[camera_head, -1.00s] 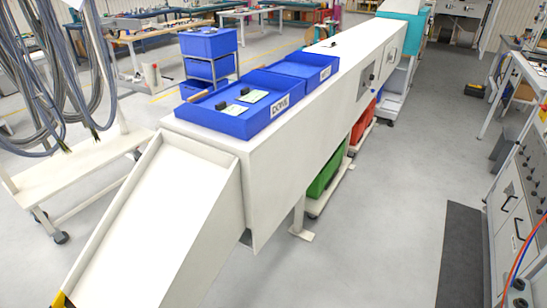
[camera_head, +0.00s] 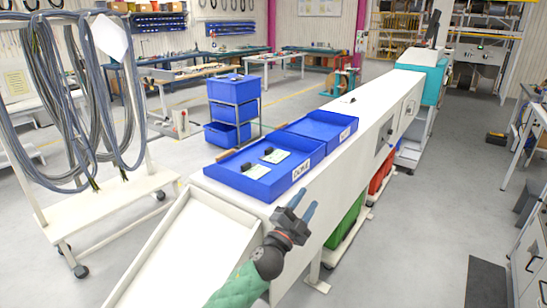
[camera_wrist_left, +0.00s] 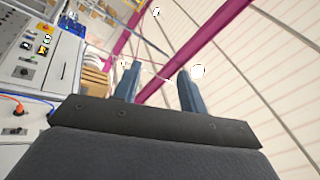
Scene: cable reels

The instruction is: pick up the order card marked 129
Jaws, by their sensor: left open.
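Two pale cards with black clips, a nearer card (camera_head: 259,172) and a farther card (camera_head: 282,157), lie in the near blue tray (camera_head: 228,185). Their print is too small to read, so I cannot tell which is marked 129. My left gripper (camera_head: 308,200) is open and empty, in front of and to the right of that tray. In the left wrist view my left gripper (camera_wrist_left: 157,76) shows its two blue fingers apart with nothing between them. That view shows no card. My right gripper is not in view.
A second blue tray (camera_head: 340,123) stands behind the first on the long white bench (camera_head: 372,100). A white chute (camera_head: 195,250) slopes down at the near end. A cable rack (camera_head: 110,205) stands left. Blue bins (camera_head: 236,90) are behind the trays.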

